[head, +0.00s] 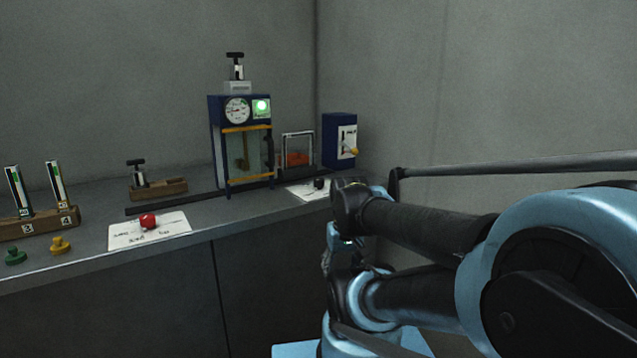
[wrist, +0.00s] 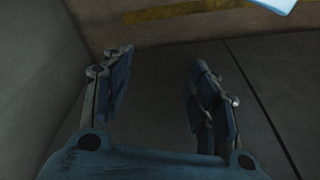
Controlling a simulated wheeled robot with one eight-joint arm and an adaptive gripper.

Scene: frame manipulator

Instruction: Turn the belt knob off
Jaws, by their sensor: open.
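A red knob (head: 148,220) sits on a white label plate (head: 176,226) at the front of the bench. A black knob (head: 319,183) sits on another white plate (head: 298,190) farther right, close to my arm. A yellow lever or knob (head: 353,151) is on the front of a blue box (head: 338,128). The labels are too small to read, so I cannot tell which is the belt knob. My gripper (wrist: 162,68) is open and empty in the wrist view, pointing at bare floor and apart from all knobs. My arm hides most of it in the head view.
A dark rail or belt (head: 165,205) runs along the bench to a blue cabinet (head: 216,145) with a gauge and lit green lamp. Wooden blocks (head: 40,222) and a green knob-shaped piece (head: 15,257) are at left. Walls close in behind and right.

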